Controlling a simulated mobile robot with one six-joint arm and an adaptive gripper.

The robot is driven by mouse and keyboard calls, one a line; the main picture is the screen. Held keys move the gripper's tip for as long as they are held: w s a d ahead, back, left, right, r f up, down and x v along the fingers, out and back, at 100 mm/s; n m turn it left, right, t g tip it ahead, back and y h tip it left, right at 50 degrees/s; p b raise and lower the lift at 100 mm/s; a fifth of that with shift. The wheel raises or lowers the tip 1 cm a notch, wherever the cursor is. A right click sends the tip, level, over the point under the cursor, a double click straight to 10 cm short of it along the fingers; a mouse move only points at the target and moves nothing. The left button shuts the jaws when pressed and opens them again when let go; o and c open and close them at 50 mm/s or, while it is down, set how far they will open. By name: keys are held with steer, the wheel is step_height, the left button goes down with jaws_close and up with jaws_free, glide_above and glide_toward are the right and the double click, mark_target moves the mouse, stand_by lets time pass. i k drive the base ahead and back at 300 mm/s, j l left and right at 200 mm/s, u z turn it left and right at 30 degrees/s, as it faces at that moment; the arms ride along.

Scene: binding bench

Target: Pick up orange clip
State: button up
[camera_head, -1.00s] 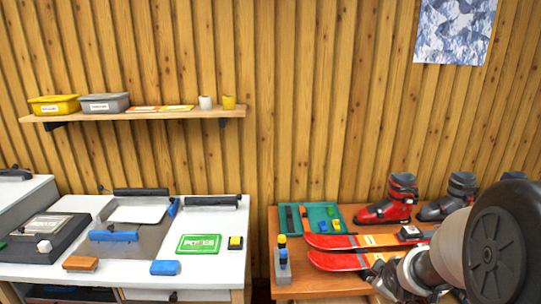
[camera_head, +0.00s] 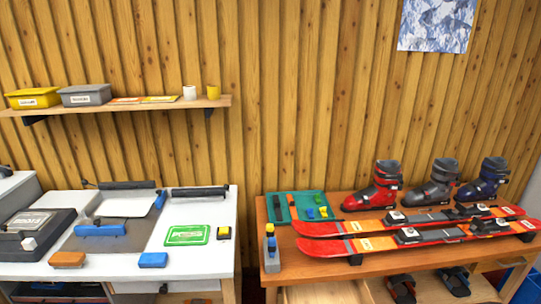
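A small orange-red piece (camera_head: 291,202) lies in the green tray (camera_head: 298,196) at the back left of the wooden bench; at this size I cannot tell for sure that it is the orange clip. A dark piece (camera_head: 277,208) lies to its left. Small blue (camera_head: 310,213) and yellow (camera_head: 323,212) pieces lie to its right, towards the front of the tray. My gripper is not in view.
Red skis (camera_head: 375,242) lie across the wooden bench (camera_head: 320,283), with ski boots (camera_head: 378,188) behind. A grey holder (camera_head: 270,252) stands at its left end. The white table (camera_head: 195,265) stands left, across a narrow gap.

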mark_target(465, 228)
steer(key=z, duration=1.4)
steer(key=i+z, duration=0.15)
steer(key=i, duration=0.4)
steer(key=i+z, duration=0.15)
steer(key=i, duration=0.4)
steer(key=i+j+z, duration=0.15)
steer(key=i, duration=0.35)
steer(key=i+j+z, duration=0.2)
steer(key=i, duration=0.35)
steer(key=i+j+z, duration=0.15)
steer(key=i, duration=0.35)
steer(key=j, duration=0.1)
